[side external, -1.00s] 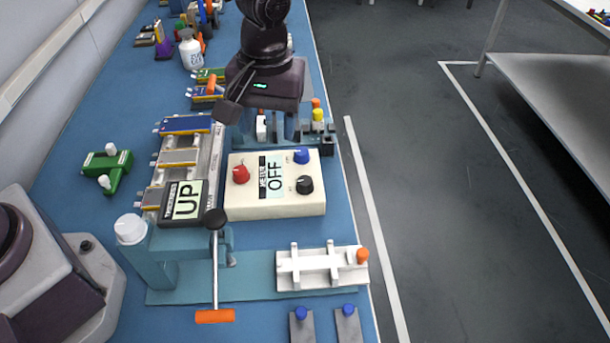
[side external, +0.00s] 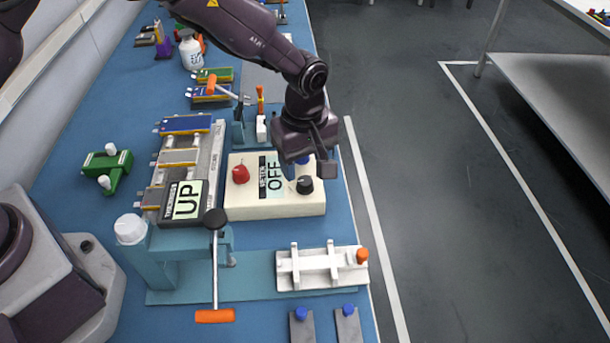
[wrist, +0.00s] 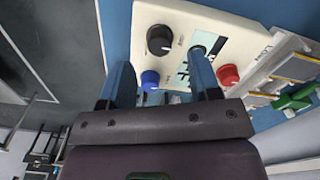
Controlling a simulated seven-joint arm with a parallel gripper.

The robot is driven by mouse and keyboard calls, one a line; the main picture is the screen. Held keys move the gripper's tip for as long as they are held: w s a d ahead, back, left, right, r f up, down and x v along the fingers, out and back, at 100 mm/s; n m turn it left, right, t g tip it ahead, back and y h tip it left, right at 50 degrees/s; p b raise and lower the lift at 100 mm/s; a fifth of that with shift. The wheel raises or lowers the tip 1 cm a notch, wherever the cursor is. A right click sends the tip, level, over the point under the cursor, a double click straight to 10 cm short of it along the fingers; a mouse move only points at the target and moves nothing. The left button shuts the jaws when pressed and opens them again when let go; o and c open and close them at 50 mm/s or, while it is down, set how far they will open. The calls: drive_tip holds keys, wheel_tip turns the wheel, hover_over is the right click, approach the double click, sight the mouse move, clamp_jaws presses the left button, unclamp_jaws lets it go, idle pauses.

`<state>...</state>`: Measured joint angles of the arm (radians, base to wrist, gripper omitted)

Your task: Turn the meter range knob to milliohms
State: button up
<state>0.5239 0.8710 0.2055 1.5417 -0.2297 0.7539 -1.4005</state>
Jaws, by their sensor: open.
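The meter (side external: 245,208) is a cream box on the blue bench, and its display (side external: 274,178) reads OFF. It carries a red knob (side external: 241,174), a black knob (side external: 305,185) and a blue knob (side external: 303,160). The small markings by the knobs are not readable. My gripper (side external: 308,168) is open above the right part of the meter and partly covers the blue knob. In the wrist view, the blue knob (wrist: 150,80) shows between the two fingers, with the black knob (wrist: 160,40) beyond it and the red knob (wrist: 228,74) to the right. I see no contact.
A rack of flat cells (side external: 178,157) lies left of the meter. The bench's right edge is close to the meter.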

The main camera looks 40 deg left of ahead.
sight(305, 180)
drive_tip(key=shift+f, duration=2.15)
drive_tip(key=shift+c, duration=0.4)
drive_tip(key=c, duration=0.8)
drive_tip(key=shift+c, duration=0.2)
